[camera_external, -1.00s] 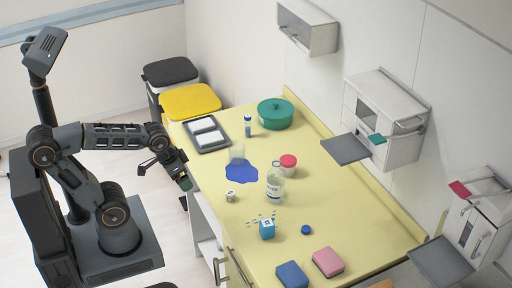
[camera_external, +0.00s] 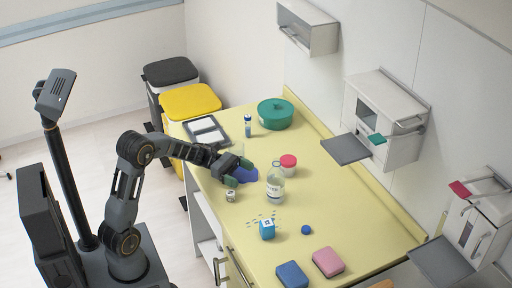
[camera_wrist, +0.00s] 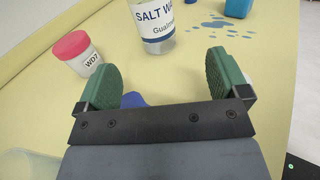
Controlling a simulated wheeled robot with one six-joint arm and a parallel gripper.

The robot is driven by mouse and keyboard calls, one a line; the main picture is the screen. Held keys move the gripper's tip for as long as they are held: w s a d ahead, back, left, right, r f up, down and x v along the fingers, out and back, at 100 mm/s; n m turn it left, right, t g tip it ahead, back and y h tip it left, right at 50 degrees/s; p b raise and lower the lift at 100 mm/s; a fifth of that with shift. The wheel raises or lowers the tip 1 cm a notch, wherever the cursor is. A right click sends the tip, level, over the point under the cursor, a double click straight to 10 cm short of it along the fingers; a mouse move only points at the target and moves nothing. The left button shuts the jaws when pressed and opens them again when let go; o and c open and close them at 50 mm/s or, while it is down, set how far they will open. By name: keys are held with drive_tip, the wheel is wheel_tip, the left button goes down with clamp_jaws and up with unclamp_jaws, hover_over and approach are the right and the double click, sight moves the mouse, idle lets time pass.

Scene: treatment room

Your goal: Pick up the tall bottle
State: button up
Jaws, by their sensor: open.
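The tall bottle (camera_external: 275,187) is clear with a white label and stands upright on the yellow counter. In the wrist view the lower part of the bottle (camera_wrist: 155,30) shows, labelled "SALT WA…"; its top is cut off.
A red-lidded jar (camera_external: 288,166), marked "WD7" in the wrist view (camera_wrist: 77,52), stands close behind the bottle. A small white container (camera_external: 230,196) is near my gripper. A blue box (camera_external: 267,229) stands in front among blue drops. The counter right of the bottle is clear.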

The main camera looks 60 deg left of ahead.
sight(276, 186)
drive_tip(key=shift+w+a+f, duration=0.1)
drive_tip(key=shift+w+f, duration=0.05)
drive_tip(key=shift+w, duration=0.2)
drive_tip(key=x, duration=1.3)
drive_tip(key=shift+w, duration=0.2)
drive_tip(key=shift+n+t, duration=0.3)
drive_tip(key=shift+t, duration=0.1)
drive_tip(key=c, duration=1.1)
drive_tip(key=shift+r, duration=0.3)
